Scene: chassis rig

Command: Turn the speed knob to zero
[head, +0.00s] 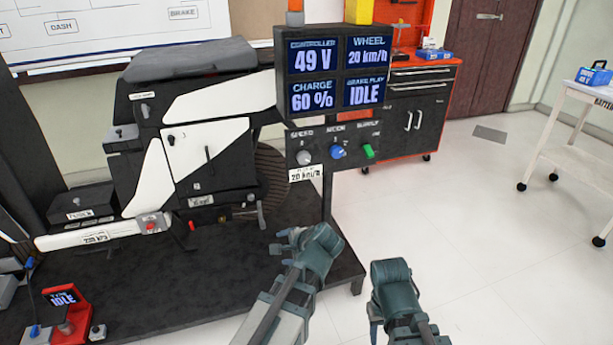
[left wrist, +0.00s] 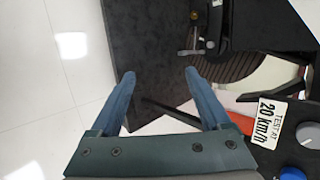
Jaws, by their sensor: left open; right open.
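The grey speed knob (head: 304,157) sits at the left of the dark control panel (head: 322,139) under the display. It also shows at the right edge in the left wrist view (left wrist: 310,133). My left gripper (head: 287,239) is below the panel, apart from the knob; in the left wrist view its two fingers (left wrist: 158,75) are spread with nothing between them. My right gripper (head: 376,305) is lower right, away from the panel; its fingers are partly hidden by its body. The display (head: 338,76) reads WHEEL 20 km/h.
A blue knob (head: 338,152) and a green switch (head: 369,151) sit right of the speed knob. A "TEST AT 20 km/h" label (head: 302,174) hangs below it. The scooter (head: 195,130) stands on a dark platform (head: 190,275) at left.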

